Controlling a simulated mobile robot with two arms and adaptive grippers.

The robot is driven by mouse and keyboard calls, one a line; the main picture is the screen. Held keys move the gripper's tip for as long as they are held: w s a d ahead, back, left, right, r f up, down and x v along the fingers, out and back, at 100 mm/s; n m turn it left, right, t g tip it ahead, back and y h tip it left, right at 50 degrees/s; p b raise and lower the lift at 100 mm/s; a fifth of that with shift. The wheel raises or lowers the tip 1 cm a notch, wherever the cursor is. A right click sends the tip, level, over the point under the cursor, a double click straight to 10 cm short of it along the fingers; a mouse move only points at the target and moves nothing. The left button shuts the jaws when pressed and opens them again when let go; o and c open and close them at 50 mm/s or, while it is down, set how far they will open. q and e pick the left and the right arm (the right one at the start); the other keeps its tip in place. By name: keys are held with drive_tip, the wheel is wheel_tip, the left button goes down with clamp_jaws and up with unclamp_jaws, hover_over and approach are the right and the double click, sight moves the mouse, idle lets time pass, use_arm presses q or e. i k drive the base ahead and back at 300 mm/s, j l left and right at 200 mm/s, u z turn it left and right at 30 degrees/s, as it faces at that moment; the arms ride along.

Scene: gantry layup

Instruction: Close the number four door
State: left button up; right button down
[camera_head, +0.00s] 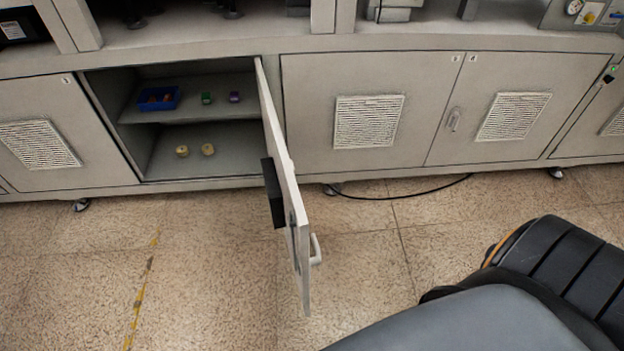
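One cabinet door (284,165) stands wide open, swung out toward me from the right side of its opening and seen nearly edge-on. Its own number is not visible; it stands between the door with a small label that looks like 3 and the shut pair at right that look like 5 and 6. A white handle (316,250) sits near its free end. A dark box-like part (272,192) is on its inner, left-facing side. Neither of my grippers is in view.
The open compartment's shelf (187,113) holds a blue bin (158,98) and small green and purple items; two yellowish pieces (195,150) lie below. Speckled floor (210,270) is clear left of the door. A black cable (400,194) lies under the cabinets.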

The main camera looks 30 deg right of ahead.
sight(278, 192)
drive_tip(key=i+l, duration=0.1)
drive_tip(key=l, duration=0.45)
drive_tip(key=i+l, duration=0.15)
drive_tip(key=l, duration=0.45)
drive_tip(key=i+l+u, duration=0.1)
drive_tip(key=l, duration=0.45)
